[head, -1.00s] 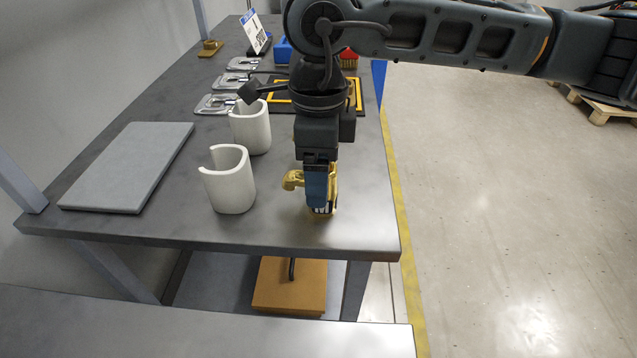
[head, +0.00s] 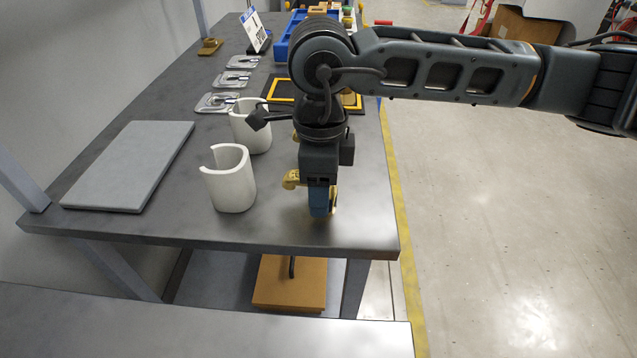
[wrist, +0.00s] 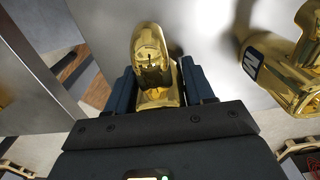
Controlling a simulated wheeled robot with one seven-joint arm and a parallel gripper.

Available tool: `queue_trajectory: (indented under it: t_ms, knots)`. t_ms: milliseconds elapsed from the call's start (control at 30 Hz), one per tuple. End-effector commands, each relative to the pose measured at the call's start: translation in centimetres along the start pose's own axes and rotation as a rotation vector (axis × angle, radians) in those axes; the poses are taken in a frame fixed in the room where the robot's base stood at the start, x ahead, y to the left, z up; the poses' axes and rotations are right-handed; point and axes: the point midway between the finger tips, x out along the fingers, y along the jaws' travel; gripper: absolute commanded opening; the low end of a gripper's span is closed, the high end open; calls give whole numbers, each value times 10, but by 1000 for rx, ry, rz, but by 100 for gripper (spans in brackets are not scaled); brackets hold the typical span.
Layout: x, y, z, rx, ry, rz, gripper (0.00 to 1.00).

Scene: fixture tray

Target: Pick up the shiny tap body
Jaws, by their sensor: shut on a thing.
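The shiny gold tap body (wrist: 152,62) stands between the fingers of my gripper (wrist: 158,88) in the wrist view. The fingers are shut on it, one on each side. In the head view my gripper (head: 321,202) points down, low over the near right part of the table, and mostly hides the tap body, with a little gold (head: 335,196) showing beside the fingers. Another gold part (head: 291,180) shows left of the gripper. In the wrist view a gold part with a dark and white label (wrist: 285,75) is at the right; I cannot tell whether it joins the held piece.
Two white curved holders (head: 229,180) (head: 246,135) stand left of the gripper. A grey slab (head: 130,165) lies further left. Metal clamps (head: 218,102), a yellow-bordered mat (head: 280,92) and a blue bin (head: 285,48) are behind. The table's front edge (head: 240,245) is close.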

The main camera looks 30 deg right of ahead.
Motion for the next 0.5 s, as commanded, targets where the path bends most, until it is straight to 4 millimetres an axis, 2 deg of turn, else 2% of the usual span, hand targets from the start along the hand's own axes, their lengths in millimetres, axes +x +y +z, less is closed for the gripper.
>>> queue_trajectory:
  t_ms: [67,367,500]
  knots:
    - [0,0,0,0,0,0,31]
    - [0,0,0,0,0,0,2]
    - [-1,0,0,0,-1,-1,0]
